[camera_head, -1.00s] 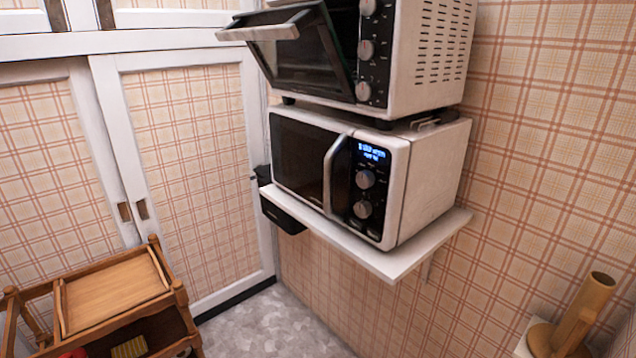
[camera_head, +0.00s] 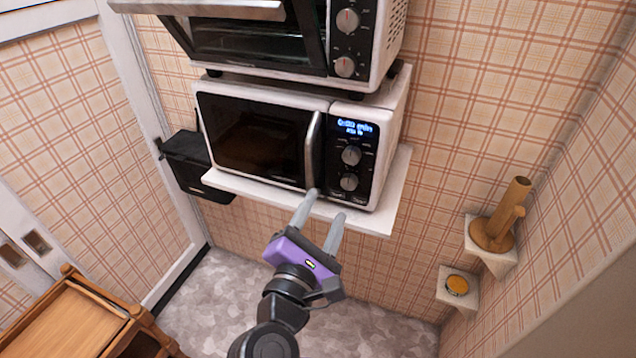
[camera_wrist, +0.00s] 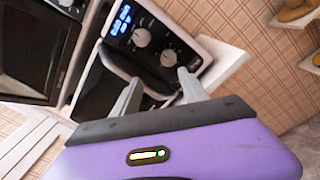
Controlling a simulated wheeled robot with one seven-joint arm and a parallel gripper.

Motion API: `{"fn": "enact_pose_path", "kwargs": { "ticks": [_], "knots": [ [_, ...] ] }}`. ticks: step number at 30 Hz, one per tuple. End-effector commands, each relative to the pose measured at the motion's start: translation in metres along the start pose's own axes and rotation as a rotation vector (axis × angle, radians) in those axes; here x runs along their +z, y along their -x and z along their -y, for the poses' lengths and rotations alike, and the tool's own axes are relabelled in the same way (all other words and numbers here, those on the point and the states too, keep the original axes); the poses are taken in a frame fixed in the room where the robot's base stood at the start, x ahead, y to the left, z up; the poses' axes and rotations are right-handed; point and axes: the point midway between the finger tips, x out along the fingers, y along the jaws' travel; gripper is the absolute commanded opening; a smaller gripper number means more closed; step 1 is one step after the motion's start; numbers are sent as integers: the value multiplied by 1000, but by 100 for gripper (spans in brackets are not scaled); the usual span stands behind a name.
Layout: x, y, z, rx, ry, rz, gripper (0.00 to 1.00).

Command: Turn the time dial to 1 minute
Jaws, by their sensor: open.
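The white microwave (camera_head: 398,125) has a lit blue display (camera_head: 356,127) on its black panel. Below the display are an upper dial (camera_head: 351,155) and a lower dial (camera_head: 349,182). In the wrist view the upper dial (camera_wrist: 141,37) and lower dial (camera_wrist: 169,58) lie just beyond my fingertips. The toaster oven (camera_head: 396,40) above has dials too, an upper (camera_head: 347,20) and a lower (camera_head: 344,66). Which dial sets time is unreadable. My purple gripper (camera_head: 324,205) is open and empty, in front of and below the microwave panel, apparently apart from the dials.
The microwave's curved door handle (camera_head: 312,148) is just left of the panel. The white shelf (camera_head: 385,217) juts out beneath. The toaster oven's door (camera_head: 245,35) hangs partly open. A black bin (camera_head: 190,160) is at left, a wooden cart (camera_head: 75,320) at lower left, and small shelves at right.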

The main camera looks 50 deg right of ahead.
Motion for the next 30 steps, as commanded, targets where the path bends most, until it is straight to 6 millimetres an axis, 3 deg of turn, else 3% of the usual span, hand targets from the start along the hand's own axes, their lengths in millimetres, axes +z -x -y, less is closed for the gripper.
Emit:
{"fn": "enact_pose_path", "kwargs": {
  "ticks": [3,8,21,30],
  "knots": [
    [7,0,12,-49,74,26,51],
    [8,-6,14,-59,111,25,51],
    [9,-66,16,-57,108,24,51],
    [8,-78,18,-56,107,22,51]
  ]
}}
